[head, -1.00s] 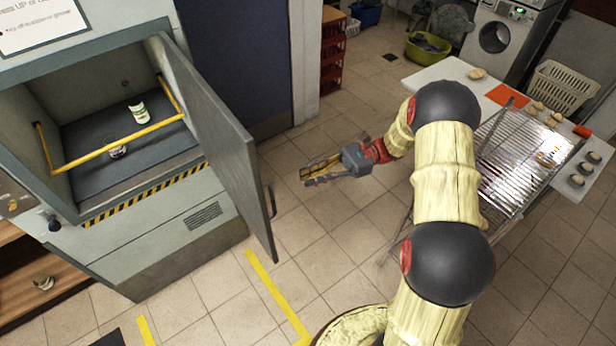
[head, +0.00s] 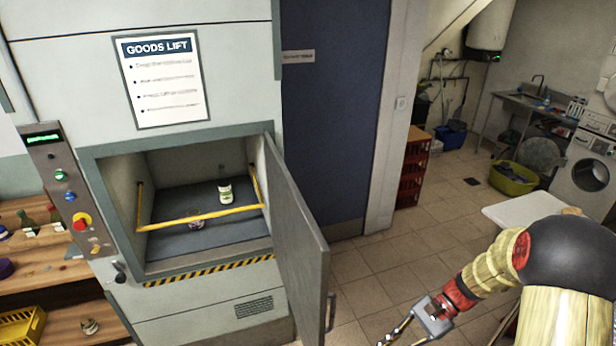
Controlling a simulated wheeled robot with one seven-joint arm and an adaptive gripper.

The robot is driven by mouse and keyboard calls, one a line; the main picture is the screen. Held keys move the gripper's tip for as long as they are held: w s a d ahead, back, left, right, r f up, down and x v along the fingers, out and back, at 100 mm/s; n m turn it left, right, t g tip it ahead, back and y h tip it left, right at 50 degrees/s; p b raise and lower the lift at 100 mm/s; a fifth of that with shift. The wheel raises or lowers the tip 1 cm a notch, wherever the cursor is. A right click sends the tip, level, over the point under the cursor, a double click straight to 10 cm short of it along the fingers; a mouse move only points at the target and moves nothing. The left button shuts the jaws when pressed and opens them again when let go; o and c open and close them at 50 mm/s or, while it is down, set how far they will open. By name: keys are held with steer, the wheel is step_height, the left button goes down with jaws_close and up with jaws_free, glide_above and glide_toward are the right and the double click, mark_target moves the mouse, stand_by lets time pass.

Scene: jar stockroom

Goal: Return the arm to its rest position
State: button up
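My arm is at the lower right in the head view, bent at a dark ball joint. My gripper (head: 398,332) hangs at the bottom edge, pointing down and left, right of the open lift door (head: 300,240). Its fingers show apart, but the tips are partly cut off by the frame. I see nothing held between them. The arm's lower part is out of the picture.
The goods lift (head: 205,262) stands open with a yellow bar (head: 200,218) across it. Shelves (head: 45,270) stand left, a white table (head: 525,212) right. Floor between is clear.

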steer(key=s+r+n+t+h+b, duration=0.9)
steer(key=s+r+n+h+b, duration=0.1)
steer(key=s+r+n+b, duration=0.1)
steer(key=shift+s+a+r+n+b, duration=0.15)
steer(key=shift+s+a+n+b, duration=0.15)
steer(key=shift+s, duration=0.15)
